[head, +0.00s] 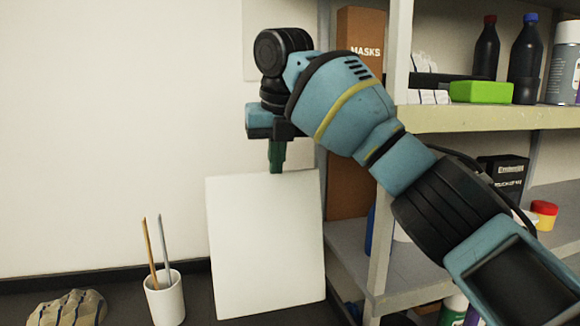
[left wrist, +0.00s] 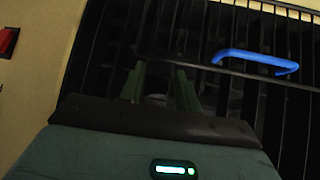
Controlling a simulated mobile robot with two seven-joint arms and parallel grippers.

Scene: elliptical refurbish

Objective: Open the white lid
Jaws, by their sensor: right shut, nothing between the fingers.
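The white lid (head: 265,245) is a flat white panel standing raised and slightly tilted on the dark surface, in the middle of the head view. My right gripper (head: 277,158) points down at the top edge of the lid, with its green fingers shut and nothing between them. The fingertips overlap the edge in the picture; I cannot tell whether they touch it. What is behind the lid is hidden. My left gripper (left wrist: 160,88) shows only in the left wrist view, its two green fingers apart and empty, away from the lid.
A white cup (head: 166,300) with two sticks and a striped glove (head: 68,308) are left of the lid. A shelf unit (head: 480,117) with bottles stands at right. In the left wrist view, a blue curved bar (left wrist: 255,61) lies by a dark slatted rack (left wrist: 265,110).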

